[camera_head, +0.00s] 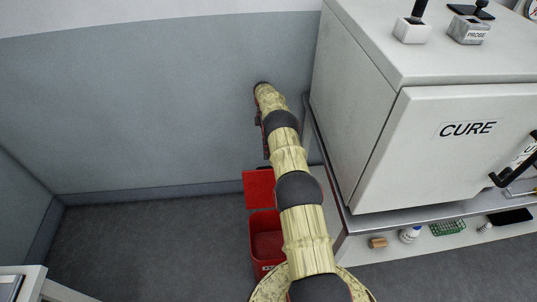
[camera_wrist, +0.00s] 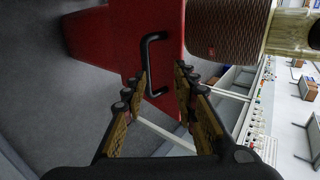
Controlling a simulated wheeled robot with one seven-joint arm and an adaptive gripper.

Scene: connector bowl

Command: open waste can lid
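The red waste can (camera_head: 262,262) stands on the floor in the head view, partly covered by my arm. Its red lid (camera_head: 258,188) is raised behind the opening, and the inside of the can shows. In the wrist view a red panel, apparently the lid (camera_wrist: 105,35), carries a black bar handle (camera_wrist: 153,38). My gripper (camera_wrist: 162,74) is open, with its fingertips near the handle. The left fingertip overlaps the handle bar in the picture; I cannot tell whether they touch. My gripper's fingers are not clearly visible in the head view.
A white CURE cabinet (camera_head: 430,150) stands on a bench close to the right of my arm. A grey wall (camera_head: 150,100) is behind the can. The floor (camera_head: 150,245) to the left is clear. A white furniture edge (camera_head: 30,285) shows at the lower left.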

